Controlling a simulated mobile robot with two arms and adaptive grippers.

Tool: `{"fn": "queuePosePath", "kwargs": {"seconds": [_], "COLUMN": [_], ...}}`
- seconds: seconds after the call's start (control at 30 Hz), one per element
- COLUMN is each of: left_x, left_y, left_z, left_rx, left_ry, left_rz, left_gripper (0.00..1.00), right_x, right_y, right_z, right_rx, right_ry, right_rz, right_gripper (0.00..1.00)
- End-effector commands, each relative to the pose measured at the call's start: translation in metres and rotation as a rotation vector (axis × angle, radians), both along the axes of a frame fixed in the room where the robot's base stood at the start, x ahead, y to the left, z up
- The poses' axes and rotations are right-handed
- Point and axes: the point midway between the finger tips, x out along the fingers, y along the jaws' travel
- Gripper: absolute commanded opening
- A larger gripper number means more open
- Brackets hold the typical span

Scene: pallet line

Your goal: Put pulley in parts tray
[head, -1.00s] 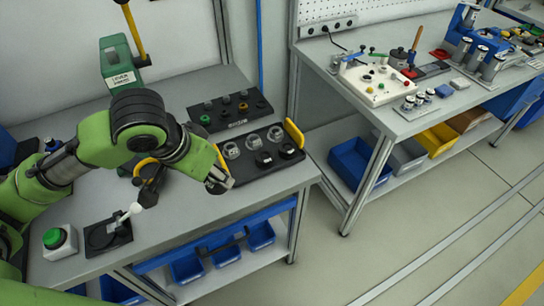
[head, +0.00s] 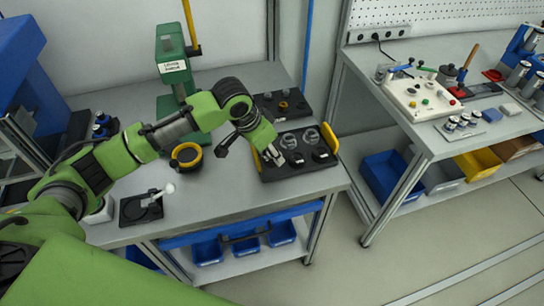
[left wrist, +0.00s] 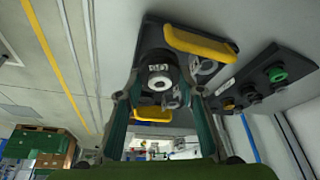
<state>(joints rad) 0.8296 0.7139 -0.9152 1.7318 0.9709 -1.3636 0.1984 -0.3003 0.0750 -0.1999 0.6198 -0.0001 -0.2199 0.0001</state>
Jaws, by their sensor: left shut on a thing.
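The parts tray (head: 300,175) is black with yellow handles and stands at the table's right end in the head view. Its underside-up image fills the upper middle of the left wrist view (left wrist: 152,35). My left gripper (head: 273,157) is over the tray's left front part. In the left wrist view a dark round pulley with a pale ringed centre (left wrist: 160,80) lies between its fingertips, and it is shut on it. Whether the pulley touches the tray is unclear. My right gripper is not seen.
A second black tray (head: 283,105) with small parts stands behind. A green press (head: 173,75), a black and yellow round container (head: 186,158) and a black plate with a white-tipped tool (head: 141,208) are to the left. Another bench (head: 440,140) stands right across a gap.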

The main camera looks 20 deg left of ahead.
Motion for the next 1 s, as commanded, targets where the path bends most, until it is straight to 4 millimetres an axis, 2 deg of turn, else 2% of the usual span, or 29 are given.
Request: {"fn": "queuePosePath", "kwargs": {"seconds": [0.27,0.4,0.5,0.87,0.9,1.0], "left_x": [0.015,0.013,0.013,0.013,0.013,0.013], "left_y": [0.002,0.002,0.002,0.002,0.002,0.002], "left_z": [-0.018,-0.038,-0.046,-0.050,-0.050,-0.050], "left_rx": [-0.001,0.000,0.000,-0.001,0.000,0.000], "left_ry": [0.002,0.002,0.000,0.001,0.001,0.001], "left_rz": [0.001,0.000,-0.001,0.000,0.000,0.000], "left_gripper": [0.10,0.10,0.10,0.10,0.42,0.42], "right_x": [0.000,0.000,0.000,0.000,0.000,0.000], "right_y": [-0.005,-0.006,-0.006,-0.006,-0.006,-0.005], "right_z": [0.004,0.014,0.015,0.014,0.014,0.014], "right_rx": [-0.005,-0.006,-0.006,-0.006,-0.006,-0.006], "right_ry": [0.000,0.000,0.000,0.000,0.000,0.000], "right_rz": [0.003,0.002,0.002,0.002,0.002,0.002], "right_gripper": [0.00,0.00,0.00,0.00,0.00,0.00]}}
